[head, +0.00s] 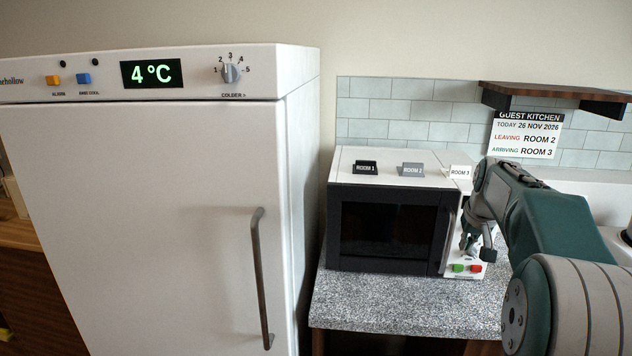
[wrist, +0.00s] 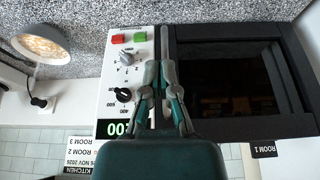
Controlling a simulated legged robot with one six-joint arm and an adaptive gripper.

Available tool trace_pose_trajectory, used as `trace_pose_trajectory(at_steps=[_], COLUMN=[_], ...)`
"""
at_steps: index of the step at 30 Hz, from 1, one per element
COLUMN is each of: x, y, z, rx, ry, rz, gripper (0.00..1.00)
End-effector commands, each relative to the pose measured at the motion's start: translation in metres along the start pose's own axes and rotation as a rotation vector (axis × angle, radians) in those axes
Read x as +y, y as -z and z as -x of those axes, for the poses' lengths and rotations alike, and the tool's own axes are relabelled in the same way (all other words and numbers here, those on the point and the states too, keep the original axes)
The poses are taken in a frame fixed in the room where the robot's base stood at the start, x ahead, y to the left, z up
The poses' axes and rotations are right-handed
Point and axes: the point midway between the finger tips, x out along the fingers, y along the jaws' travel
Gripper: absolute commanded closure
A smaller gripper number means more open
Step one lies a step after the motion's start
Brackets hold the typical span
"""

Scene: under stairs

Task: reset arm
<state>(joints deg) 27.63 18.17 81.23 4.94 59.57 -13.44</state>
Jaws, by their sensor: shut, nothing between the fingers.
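My teal arm reaches in from the right in the head view. My gripper (head: 472,245) points down in front of the right side of the microwave (head: 385,178). In the wrist view, which is turned upside down, my gripper (wrist: 162,72) has its fingers together with nothing between them. It lies over the strip between the microwave's dark door (wrist: 240,85) and its control panel (wrist: 128,75), close to the door handle (wrist: 164,42). I cannot tell whether it touches the handle.
A white fridge (head: 165,190) with a bar handle stands at the left. The microwave sits on a speckled counter (head: 400,305). Room cards, including ROOM 1 (head: 365,167), stand on its top. A wooden shelf (head: 550,92) juts out above a guest kitchen notice (head: 527,137).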

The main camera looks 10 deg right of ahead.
Motion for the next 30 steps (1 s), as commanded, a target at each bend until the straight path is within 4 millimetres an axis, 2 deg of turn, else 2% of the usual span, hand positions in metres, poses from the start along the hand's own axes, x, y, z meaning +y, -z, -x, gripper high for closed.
trace_pose_trajectory(at_steps=[2, 8, 15, 22, 27, 30], x=[-0.019, -0.074, -0.123, -0.152, -0.163, -0.165], y=[-0.011, -0.063, -0.141, -0.225, -0.287, -0.314], z=[0.017, 0.058, 0.092, 0.106, 0.103, 0.099], rx=[0.011, 0.032, 0.059, 0.084, 0.103, 0.111], ry=[0.005, 0.022, 0.047, 0.075, 0.098, 0.108], rz=[0.018, 0.068, 0.127, 0.184, 0.223, 0.240], gripper=[1.00, 1.00, 1.00, 1.00, 1.00, 1.00])
